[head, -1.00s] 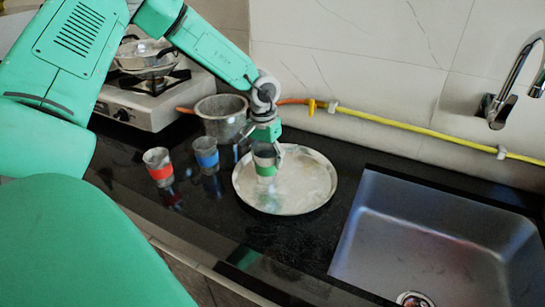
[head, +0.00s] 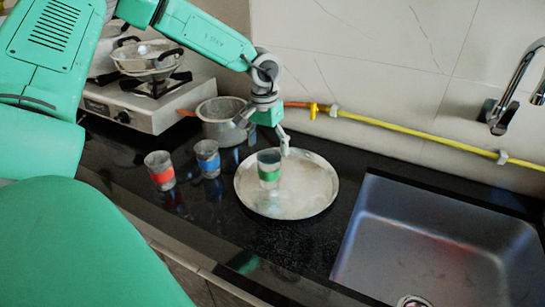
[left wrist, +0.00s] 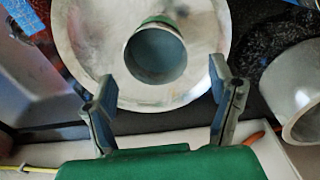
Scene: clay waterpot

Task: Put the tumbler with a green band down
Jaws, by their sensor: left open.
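The tumbler with a green band (head: 268,168) stands upright on the round metal tray (head: 310,203), left of the tray's middle. In the left wrist view I look down into the tumbler (left wrist: 155,54) on the tray (left wrist: 90,45). My left gripper (head: 265,138) is open, above and behind the tumbler. In the left wrist view its two fingers (left wrist: 163,92) are spread wide, with the tumbler beyond their tips and apart from them. My right gripper is not in view.
A red-banded tumbler (head: 160,170) and a blue-banded tumbler (head: 207,158) stand left of the tray. A saucepan (head: 222,120) is behind, near the stove (head: 150,105). The sink (head: 435,240) lies right. A yellow hose (head: 420,136) runs along the wall.

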